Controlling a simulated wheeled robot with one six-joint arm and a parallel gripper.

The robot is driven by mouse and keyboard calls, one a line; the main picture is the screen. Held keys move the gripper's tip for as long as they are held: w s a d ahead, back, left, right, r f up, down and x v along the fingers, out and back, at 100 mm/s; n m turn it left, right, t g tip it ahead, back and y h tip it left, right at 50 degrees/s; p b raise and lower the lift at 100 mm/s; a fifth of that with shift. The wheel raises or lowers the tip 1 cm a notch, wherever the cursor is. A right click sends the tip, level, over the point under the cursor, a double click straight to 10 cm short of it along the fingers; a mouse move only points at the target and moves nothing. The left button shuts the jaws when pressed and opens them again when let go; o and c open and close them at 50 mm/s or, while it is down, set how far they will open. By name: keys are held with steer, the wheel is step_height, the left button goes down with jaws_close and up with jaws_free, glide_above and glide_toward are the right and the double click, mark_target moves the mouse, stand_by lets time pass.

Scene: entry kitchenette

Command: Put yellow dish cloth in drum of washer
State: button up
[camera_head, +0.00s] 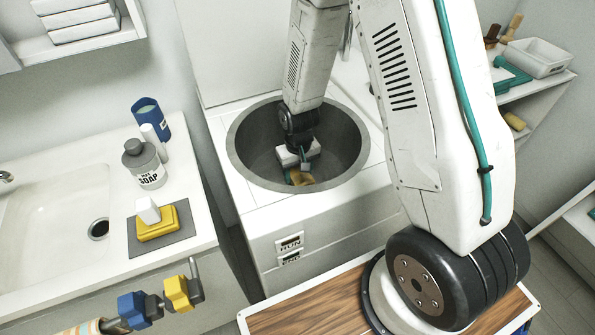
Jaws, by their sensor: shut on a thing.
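The washer (262,205) is a white top loader with a round, dark grey drum (345,140) open at the top. My arm reaches down into the drum. My gripper (302,168) is inside the drum opening, below the level of the rim, and is shut on the yellow dish cloth (302,178). Only a small tan-yellow part of the cloth shows under the fingers. The rest is hidden by my gripper, and I cannot tell whether the cloth touches the drum floor.
A counter with a sink (60,205) stands at left, holding a soap bottle (143,165), a blue container (150,117) and a yellow block (157,223) on a grey mat (180,247). A shelf at right holds a white bin (537,58). The drum rim surrounds my gripper.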

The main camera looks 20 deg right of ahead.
steer(key=o, duration=1.1)
steer(key=shift+f, duration=0.1)
steer(key=s+d+r, duration=0.1)
steer(key=s+r, duration=0.3)
steer(key=r, duration=1)
steer(key=s+d+r, duration=0.1)
steer(key=s+r, duration=0.4)
steer(key=r, duration=0.9)
steer(key=s+r, duration=0.4)
steer(key=s, duration=0.3)
steer(key=s+r+t, duration=0.1)
steer(key=s+r, duration=0.2)
steer(key=s, duration=0.5)
steer(key=shift+d+r, duration=0.3)
steer(key=shift+r, duration=0.1)
